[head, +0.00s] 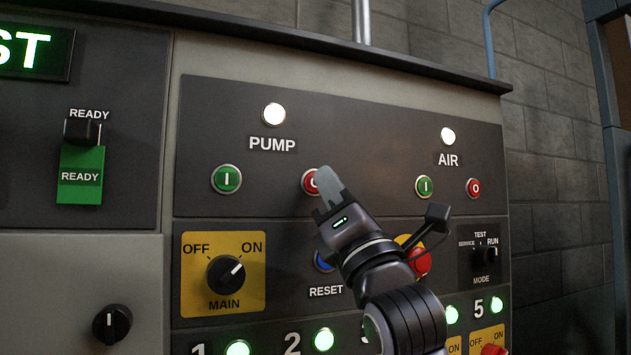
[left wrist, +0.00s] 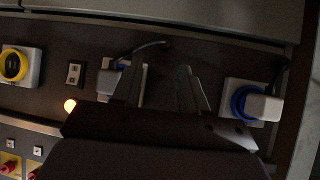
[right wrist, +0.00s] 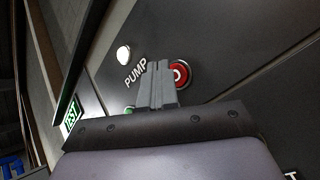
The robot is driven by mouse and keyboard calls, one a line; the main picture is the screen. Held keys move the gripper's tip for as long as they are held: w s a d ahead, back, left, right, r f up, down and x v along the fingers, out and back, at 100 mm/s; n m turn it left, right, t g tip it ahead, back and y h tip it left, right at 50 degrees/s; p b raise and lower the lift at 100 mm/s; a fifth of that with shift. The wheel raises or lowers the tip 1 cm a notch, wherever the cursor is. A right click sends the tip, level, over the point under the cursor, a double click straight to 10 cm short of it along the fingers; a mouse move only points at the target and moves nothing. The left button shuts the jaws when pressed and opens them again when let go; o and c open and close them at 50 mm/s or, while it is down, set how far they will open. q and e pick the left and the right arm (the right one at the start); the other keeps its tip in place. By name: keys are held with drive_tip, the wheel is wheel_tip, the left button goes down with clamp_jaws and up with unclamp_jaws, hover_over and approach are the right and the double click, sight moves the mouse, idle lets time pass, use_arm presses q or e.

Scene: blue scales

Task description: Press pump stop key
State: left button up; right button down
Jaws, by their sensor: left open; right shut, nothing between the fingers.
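The pump stop key is a round red button (head: 309,183) with a white O, right of the green pump start key (head: 227,179), under the PUMP label and a lit white lamp (head: 273,114). My right gripper (head: 328,180) is shut and empty, with its tips in front of the red key, covering its right part. In the right wrist view the red key (right wrist: 181,74) shows just beside the shut fingertips (right wrist: 157,68); I cannot tell whether they touch it. My left gripper (left wrist: 158,82) is open and empty in the left wrist view, facing a lower panel with sockets.
The air keys, green (head: 424,187) and red (head: 473,188), are further right. Below are a blue reset button (head: 323,261), the MAIN knob (head: 225,275) and a red button (head: 421,262) partly behind my right arm. The left wrist view shows a blue socket with a plug (left wrist: 262,105).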

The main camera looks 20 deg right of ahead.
idle(0.4)
idle(0.6)
idle(0.8)
drive_tip(key=shift+w, duration=0.1)
drive_tip(key=shift+w, duration=0.35)
drive_tip(key=shift+w+d+p, duration=0.1)
drive_tip(key=shift+w+p, duration=0.25)
drive_tip(key=shift+w, duration=0.05)
idle(0.6)
drive_tip(key=shift+s, duration=0.1)
idle(0.3)
drive_tip(key=shift+s, duration=0.7)
